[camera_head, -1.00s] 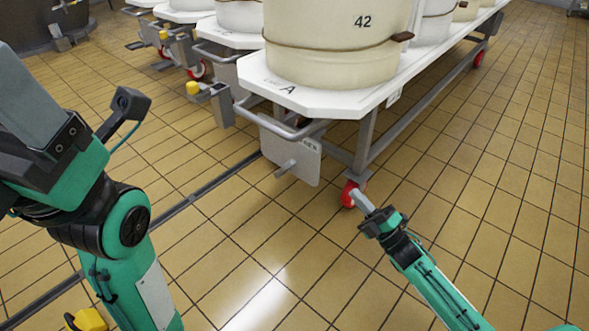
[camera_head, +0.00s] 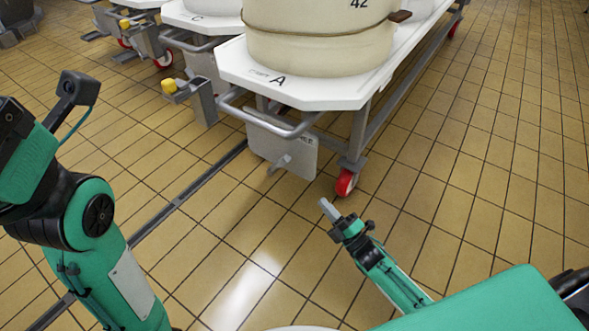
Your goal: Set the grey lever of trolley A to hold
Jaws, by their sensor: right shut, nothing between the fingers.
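Trolley A (camera_head: 345,97) has a white top marked "A" and carries a cream vat. On its front end, below the tubular handle, hangs a grey plate (camera_head: 301,153) with lettering that I cannot fully read. The grey lever (camera_head: 279,164) sticks out from this plate toward me. My right gripper (camera_head: 325,206) is shut and empty. It is apart from the lever, lower and to the right of it, near the red caster wheel (camera_head: 345,182). My left arm (camera_head: 85,215) comes in at the left; its fingers cannot be made out.
Trolley C (camera_head: 203,20) stands to the left of trolley A. A dark drain channel (camera_head: 190,191) crosses the tiled floor. Open floor lies to the right.

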